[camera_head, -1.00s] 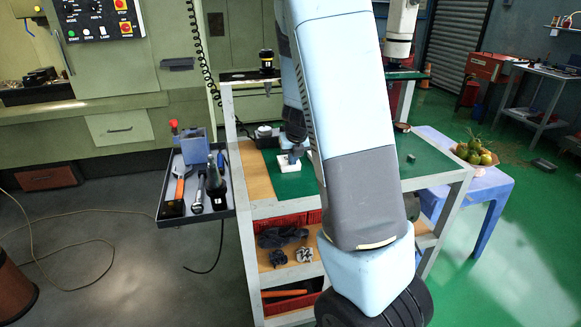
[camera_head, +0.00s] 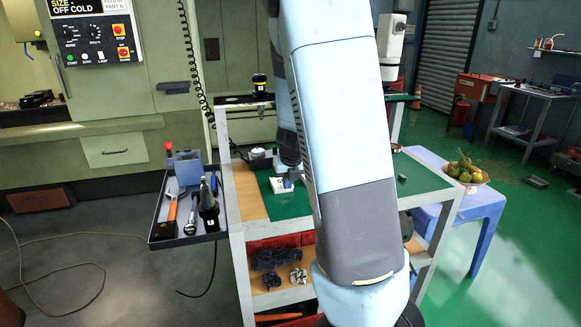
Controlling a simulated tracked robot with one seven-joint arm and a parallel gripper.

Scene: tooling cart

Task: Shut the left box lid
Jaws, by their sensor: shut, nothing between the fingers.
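My gripper (camera_head: 290,179) is small and partly hidden at the end of my blue and grey arm. It is shut and points down at a small white box (camera_head: 277,187) on the green cart top. The gripper overlaps the box in this view, and I cannot tell if they touch. No lid can be made out clearly, and my arm hides the cart top just right of the box.
The cart (camera_head: 239,235) has a wooden strip left of the green surface. A side tray (camera_head: 160,232) holds tools and a blue-grey bin (camera_head: 187,168). A fruit bowl sits on a blue table (camera_head: 486,196) at right.

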